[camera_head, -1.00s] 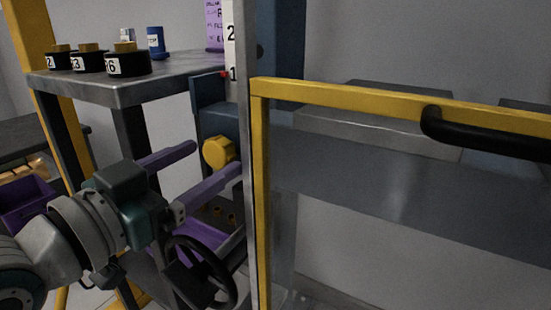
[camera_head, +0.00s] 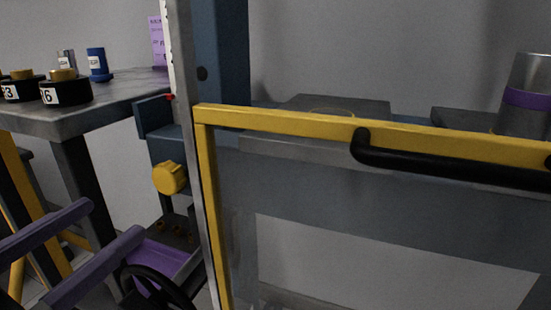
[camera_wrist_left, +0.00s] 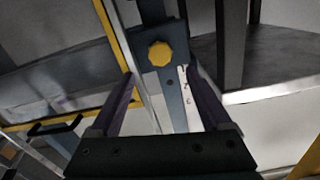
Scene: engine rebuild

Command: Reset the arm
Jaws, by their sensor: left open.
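My left gripper (camera_head: 112,219) shows at the lower left of the head view as two parallel purple fingers. They are apart with nothing between them. A yellow knob (camera_head: 170,178) on the dark blue press post lies up and right of the fingertips, clear of them. In the left wrist view, my left gripper (camera_wrist_left: 160,82) is open, with the yellow knob (camera_wrist_left: 160,54) beyond and between the fingertips. The rest of the left arm is outside the head view. My right gripper is not in view.
A yellow-framed clear guard (camera_head: 205,210) with a black handle (camera_head: 450,167) fills the right. A metal table (camera_head: 110,104) at left carries black numbered holders (camera_head: 66,90) and a blue container (camera_head: 97,64). A black handwheel (camera_head: 155,285) and purple tray (camera_head: 165,258) lie below the knob.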

